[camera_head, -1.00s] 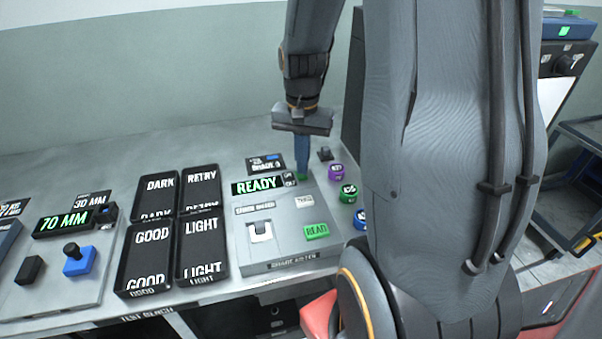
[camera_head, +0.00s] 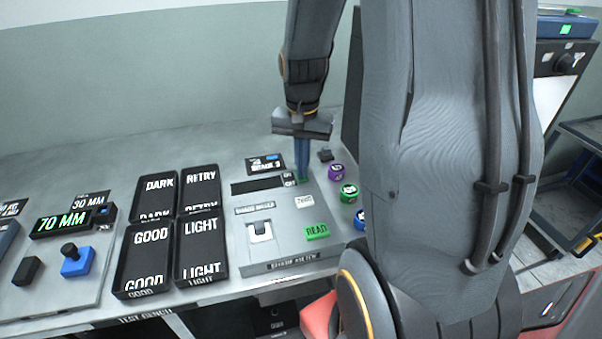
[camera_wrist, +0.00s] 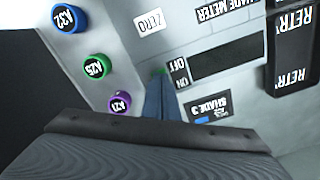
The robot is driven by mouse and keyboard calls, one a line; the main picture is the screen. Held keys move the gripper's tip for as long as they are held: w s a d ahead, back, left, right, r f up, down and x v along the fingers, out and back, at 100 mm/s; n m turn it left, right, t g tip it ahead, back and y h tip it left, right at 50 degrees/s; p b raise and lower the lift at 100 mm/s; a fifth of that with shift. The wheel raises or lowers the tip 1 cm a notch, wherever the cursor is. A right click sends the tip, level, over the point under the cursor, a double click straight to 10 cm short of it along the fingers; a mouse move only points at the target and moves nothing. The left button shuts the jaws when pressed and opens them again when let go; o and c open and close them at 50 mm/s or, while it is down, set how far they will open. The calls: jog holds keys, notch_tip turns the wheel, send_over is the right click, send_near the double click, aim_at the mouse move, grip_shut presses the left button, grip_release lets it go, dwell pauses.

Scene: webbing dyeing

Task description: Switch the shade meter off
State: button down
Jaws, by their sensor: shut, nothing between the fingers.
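The shade meter (camera_head: 270,225) is a grey box on the bench, with a green READ button (camera_head: 317,232), a white ZERO button (camera_head: 304,201) and a display (camera_head: 257,186) that is dark and blank. My gripper (camera_head: 303,178) is shut and empty, pointing down, its blue fingertips at the small green switch beside the ON/OFF label (camera_head: 289,178).
Black trays labelled DARK (camera_head: 157,196), RETRY (camera_head: 199,188), GOOD (camera_head: 145,258) and LIGHT (camera_head: 201,249) stand left of the meter. Purple (camera_head: 336,172), green (camera_head: 348,193) and blue (camera_head: 360,219) round pieces stand close on its right. A device reading 70 MM (camera_head: 62,221) sits far left.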

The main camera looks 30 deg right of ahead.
notch_tip(320, 180, up, 7)
jog(key=p, duration=0.6)
dwell(0.4)
dwell(0.3)
jog(key=s+a+n+b, duration=0.1)
jog(key=s+a+n, duration=0.1)
jog(key=a+n, duration=0.1)
jog(key=s+a+f+n+t+b, duration=0.1)
jog(key=s+a+n, duration=0.1)
jog(key=a, duration=0.3)
jog(key=s+a+f+n+b, duration=0.1)
jog(key=s+a+n, duration=0.2)
jog(key=a, duration=0.1)
jog(key=shift+a+f+n, duration=0.2)
jog(key=shift+n, duration=0.1)
jog(key=shift+s+a+n, duration=0.2)
jog(key=shift+s+n, duration=0.1)
